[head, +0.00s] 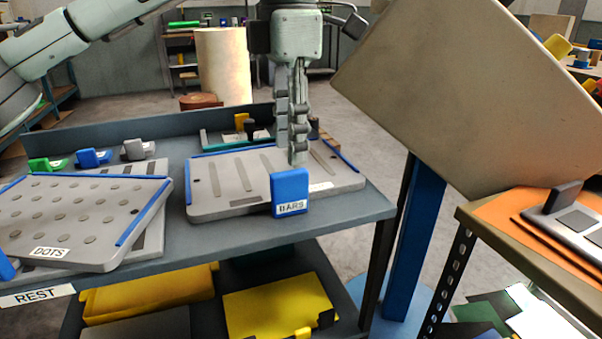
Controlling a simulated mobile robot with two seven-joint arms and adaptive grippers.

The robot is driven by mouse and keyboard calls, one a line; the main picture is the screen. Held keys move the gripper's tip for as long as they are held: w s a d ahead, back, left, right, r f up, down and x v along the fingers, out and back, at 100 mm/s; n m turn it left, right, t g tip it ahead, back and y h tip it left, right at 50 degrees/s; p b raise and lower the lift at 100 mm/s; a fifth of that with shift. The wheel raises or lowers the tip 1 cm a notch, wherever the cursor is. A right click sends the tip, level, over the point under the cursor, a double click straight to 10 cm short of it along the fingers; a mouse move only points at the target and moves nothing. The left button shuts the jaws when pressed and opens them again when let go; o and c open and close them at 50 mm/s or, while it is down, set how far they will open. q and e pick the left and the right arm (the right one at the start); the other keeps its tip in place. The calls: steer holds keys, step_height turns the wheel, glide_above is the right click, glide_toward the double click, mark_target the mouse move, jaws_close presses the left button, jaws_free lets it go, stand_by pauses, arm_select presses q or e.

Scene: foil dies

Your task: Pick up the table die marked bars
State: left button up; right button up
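The table die marked BARS (218,208) is a grey plate with dark raised bars and blue edge strips. It lies on the right part of the grey table. A blue upright block (290,188) stands at its front edge above the BARS label. My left gripper (298,158) points down over the right half of this die, just behind the blue block. Its fingers show nearly edge-on, one overlapping the other, so I cannot tell their opening or whether they touch anything. My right gripper is not in view.
A die marked DOTS (50,252) lies at the table's left, overlapping another grey plate. Another die with a teal edge (212,138) is behind the BARS die. A large tilted beige panel (455,85) on a blue post stands at right. Yellow pieces (280,308) lie on the lower shelf.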

mark_target(290, 171)
arm_select(q)
step_height(290, 171, down, 2)
steer(key=shift+a, duration=0.15)
steer(key=f, duration=0.5)
steer(key=shift+s+f, duration=0.15)
steer(key=shift+s, duration=0.05)
jaws_close()
